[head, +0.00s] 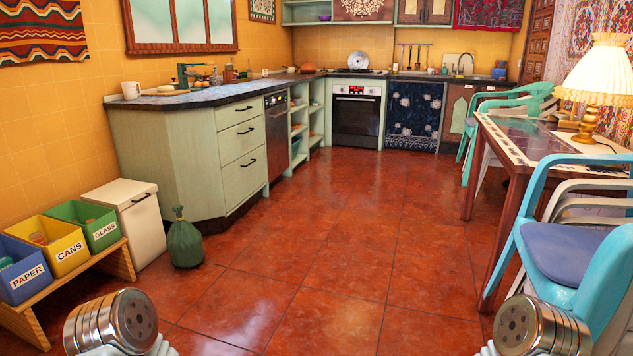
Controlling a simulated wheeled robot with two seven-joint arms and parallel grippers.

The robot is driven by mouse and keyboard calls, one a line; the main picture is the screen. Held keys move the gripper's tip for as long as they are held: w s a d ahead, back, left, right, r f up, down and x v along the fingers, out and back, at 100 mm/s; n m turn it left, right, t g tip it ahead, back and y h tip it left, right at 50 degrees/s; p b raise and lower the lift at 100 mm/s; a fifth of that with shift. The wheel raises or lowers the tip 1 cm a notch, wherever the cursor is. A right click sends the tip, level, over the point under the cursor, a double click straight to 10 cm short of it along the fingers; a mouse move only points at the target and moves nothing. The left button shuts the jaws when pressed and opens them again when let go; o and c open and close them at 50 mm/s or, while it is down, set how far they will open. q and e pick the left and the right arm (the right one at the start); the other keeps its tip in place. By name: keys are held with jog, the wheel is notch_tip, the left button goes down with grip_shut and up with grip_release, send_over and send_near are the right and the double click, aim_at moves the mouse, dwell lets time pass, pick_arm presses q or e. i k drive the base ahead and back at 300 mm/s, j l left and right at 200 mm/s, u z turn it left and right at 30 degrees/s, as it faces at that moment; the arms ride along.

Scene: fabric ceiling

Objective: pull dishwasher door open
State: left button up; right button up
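The dishwasher (277,138) appears to be the narrow metal-fronted unit in the left counter run, between the green drawers and the open shelves. I see it at a steep angle from across the room. Its door looks shut and upright, with a dark control strip along the top. Parts of my two arms show at the bottom left and bottom right corners, far from the dishwasher. Neither gripper is visible.
Open red tiled floor (330,230) lies ahead. A green bag (185,243), a white bin (138,222) and sorting boxes stand at left. A table (500,160) and blue chair (575,255) crowd the right. An oven (356,117) is at the back.

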aim_at(276, 136)
jog(key=i, duration=5.3)
